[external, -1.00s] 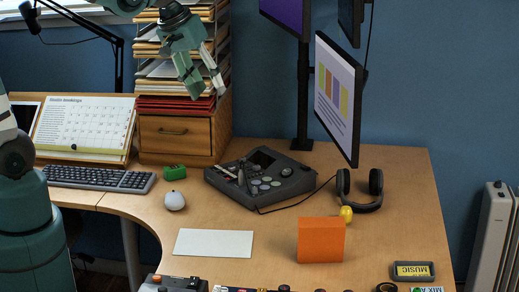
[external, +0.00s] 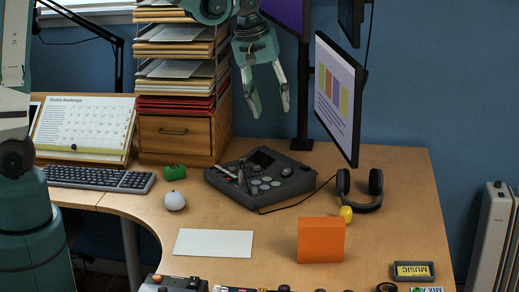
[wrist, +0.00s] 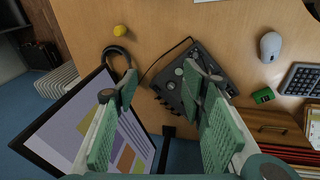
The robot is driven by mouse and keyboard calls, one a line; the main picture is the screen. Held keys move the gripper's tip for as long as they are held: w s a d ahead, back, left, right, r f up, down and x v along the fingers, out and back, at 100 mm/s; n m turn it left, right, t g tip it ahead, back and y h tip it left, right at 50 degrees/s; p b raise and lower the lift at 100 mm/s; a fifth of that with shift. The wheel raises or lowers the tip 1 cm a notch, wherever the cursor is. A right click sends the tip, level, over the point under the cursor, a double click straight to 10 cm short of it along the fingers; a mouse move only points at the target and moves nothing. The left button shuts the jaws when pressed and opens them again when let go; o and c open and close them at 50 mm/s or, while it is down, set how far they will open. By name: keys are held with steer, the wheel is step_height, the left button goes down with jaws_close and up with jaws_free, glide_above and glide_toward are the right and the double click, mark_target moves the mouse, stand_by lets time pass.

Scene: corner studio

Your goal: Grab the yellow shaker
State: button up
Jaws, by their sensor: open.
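The yellow shaker (external: 346,214) is a small rounded thing on the desk, just behind the orange box and in front of the headphones. The orange box hides part of its lower left in the external view. In the wrist view the yellow shaker (wrist: 120,30) lies on bare wood at the upper left, apart from the fingers. My gripper (external: 271,112) is open and empty, high above the back of the desk between the paper stack and the tilted monitor. Its two fingers (wrist: 160,88) show spread apart in the wrist view.
An orange box (external: 321,240) stands close in front of the shaker. Black headphones (external: 361,190) lie behind it. The tilted monitor (external: 338,100) overhangs the desk's back right. A dark mixer (external: 261,178) with a cable sits left. Bare wood lies right of the shaker.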

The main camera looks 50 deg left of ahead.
steer(key=w+d+f+n+g, duration=0.1)
steer(key=w+d+f+n, duration=0.2)
steer(key=w+d+f, duration=0.6)
steer(key=n+g, duration=0.2)
steer(key=n, duration=0.1)
glide_above(346, 208)
steer(key=shift+y, duration=0.3)
steer(key=f, duration=1.4)
steer(key=shift+s+a, duration=0.15)
steer(key=shift+a, duration=0.25)
steer(key=shift+d+f, duration=0.3)
steer(key=shift+f, duration=0.25)
steer(key=shift+f, duration=1.3)
steer(key=shift+w+d+f+b, duration=0.15)
steer(key=shift+f+b, duration=0.15)
steer(key=shift+f, duration=1)
steer(key=shift+w+a+f+b, duration=0.1)
steer(key=shift+f+b, duration=0.15)
steer(key=shift+f, duration=1.05)
steer(key=shift+c, duration=0.3)
